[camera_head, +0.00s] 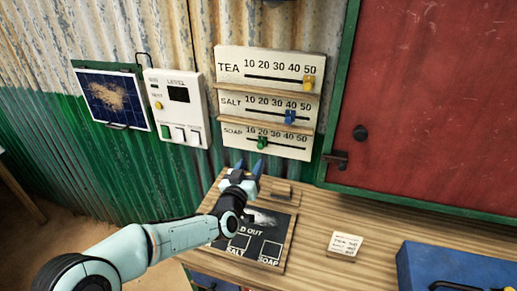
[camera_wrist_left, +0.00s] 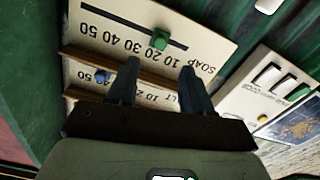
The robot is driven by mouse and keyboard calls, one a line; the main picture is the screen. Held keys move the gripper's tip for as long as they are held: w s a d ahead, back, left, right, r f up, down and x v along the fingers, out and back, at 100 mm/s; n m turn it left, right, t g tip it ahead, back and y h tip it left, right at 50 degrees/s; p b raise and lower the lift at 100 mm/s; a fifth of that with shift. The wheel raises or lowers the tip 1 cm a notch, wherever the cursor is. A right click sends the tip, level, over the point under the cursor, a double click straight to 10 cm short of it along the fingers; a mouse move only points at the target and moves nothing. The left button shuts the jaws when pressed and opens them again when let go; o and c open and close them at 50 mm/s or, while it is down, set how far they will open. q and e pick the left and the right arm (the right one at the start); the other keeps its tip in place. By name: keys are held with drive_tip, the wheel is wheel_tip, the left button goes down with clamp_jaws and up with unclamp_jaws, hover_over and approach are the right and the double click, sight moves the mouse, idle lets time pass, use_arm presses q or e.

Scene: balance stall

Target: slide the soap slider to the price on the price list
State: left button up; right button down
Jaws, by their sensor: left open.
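The soap slider is a green knob (camera_head: 263,143) on the lowest row of the white price board (camera_head: 228,60), near the 20 mark. In the left wrist view, where the board is upside down, the green knob (camera_wrist_left: 160,39) stands on its dark slot. My left gripper (camera_head: 250,167) is open and empty, just below the soap row. In the left wrist view its fingertips (camera_wrist_left: 160,67) point at the soap row, the knob beyond the gap between them, apart from it. The price list (camera_head: 345,244) is a small white card on the counter; its numbers are too small to read surely.
The yellow tea knob (camera_head: 309,83) is near 50 and the blue salt knob (camera_head: 290,117) near 40. Wooden ledges separate the rows. A black slate (camera_head: 275,252) lies on the wooden counter (camera_head: 310,262). A blue case (camera_head: 455,265) is at right, below a red shutter (camera_head: 440,100).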

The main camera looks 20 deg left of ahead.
sight(260, 148)
use_arm(q)
drive_tip(key=w+p, duration=0.1)
drive_tip(key=w, duration=0.3)
drive_tip(key=w+p, duration=0.1)
drive_tip(key=w, duration=0.3)
drive_tip(key=shift+w+d, duration=0.2)
drive_tip(key=shift+w, duration=0.1)
